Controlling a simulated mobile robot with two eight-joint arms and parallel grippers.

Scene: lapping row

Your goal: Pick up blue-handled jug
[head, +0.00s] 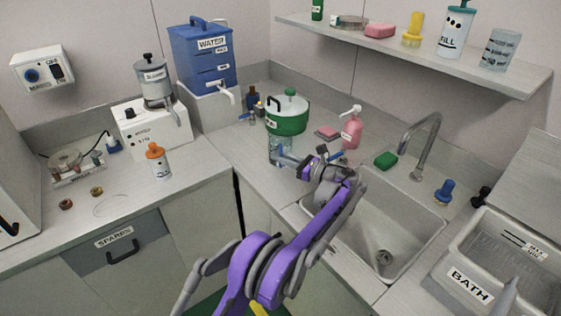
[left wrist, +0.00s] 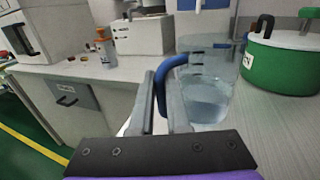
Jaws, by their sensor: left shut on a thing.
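The blue-handled jug (head: 274,152) is clear and stands upright on the counter, just in front of the green pot, left of the sink. In the left wrist view the jug (left wrist: 212,95) holds clear liquid in its lower part, and its blue handle (left wrist: 160,82) passes between my fingers. My left gripper (head: 288,160) reaches in from the right side of the jug and is shut on the handle; its fingers also show in the left wrist view (left wrist: 162,100). The jug's base is partly hidden by a finger. My right gripper is not in view.
The green pot (head: 288,120) stands close behind the jug. The sink (head: 385,245) with its tap lies to the right, near a pink soap bottle (head: 352,130). A blue water dispenser (head: 203,58) stands behind left. A shelf (head: 420,55) hangs above.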

